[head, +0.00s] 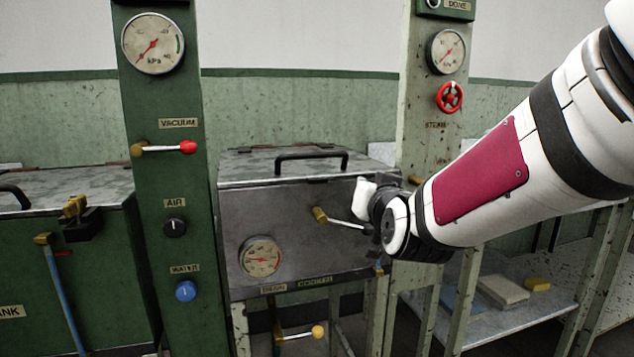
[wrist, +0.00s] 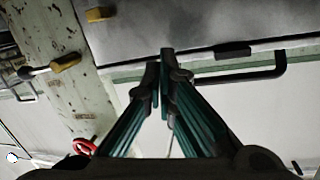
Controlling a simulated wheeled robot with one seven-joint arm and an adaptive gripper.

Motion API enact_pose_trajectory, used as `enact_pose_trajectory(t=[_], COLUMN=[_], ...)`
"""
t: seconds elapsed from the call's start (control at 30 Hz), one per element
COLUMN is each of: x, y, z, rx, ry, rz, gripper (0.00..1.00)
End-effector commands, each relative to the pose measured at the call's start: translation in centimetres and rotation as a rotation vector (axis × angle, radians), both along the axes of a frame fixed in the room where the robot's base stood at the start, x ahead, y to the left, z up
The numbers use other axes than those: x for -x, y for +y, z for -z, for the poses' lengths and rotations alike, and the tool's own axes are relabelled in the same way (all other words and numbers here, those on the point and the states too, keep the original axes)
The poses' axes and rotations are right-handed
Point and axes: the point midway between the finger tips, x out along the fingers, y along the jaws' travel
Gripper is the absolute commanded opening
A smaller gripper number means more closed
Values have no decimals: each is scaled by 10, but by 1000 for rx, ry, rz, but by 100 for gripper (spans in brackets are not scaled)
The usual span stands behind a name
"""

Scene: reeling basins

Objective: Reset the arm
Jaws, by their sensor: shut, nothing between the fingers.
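My arm reaches in from the right in the head view, white with a dark red panel, its wrist in front of the right part of the metal cooker box (head: 300,225). The fingers cannot be made out clearly there. In the wrist view my gripper (wrist: 160,60) has its two dark green fingers close together at the tips, with nothing held between them. The tips overlap the cooker's edge in that picture; I cannot tell whether they touch it. The cooker also shows there, with its dark handle (wrist: 240,76).
A brass-tipped lever (head: 320,214) sticks out from the cooker front beside my wrist. A green post (head: 160,260) with gauge and knobs stands left. A pale post (head: 425,130) with a red valve wheel (head: 449,97) stands behind my arm. A low shelf (head: 525,309) is at right.

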Motion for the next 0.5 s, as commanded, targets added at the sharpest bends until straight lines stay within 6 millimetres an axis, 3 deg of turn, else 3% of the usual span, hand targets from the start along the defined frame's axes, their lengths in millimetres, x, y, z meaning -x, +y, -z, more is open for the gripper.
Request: enact_pose_trajectory(t=[0.17, 0.27, 0.5], x=[33, 67, 169], y=[1, 1, -8], z=[18, 37, 83], rx=[19, 38, 85], ry=[158, 305, 668], rz=[-39, -68, -120], gripper=[0, 0, 0])
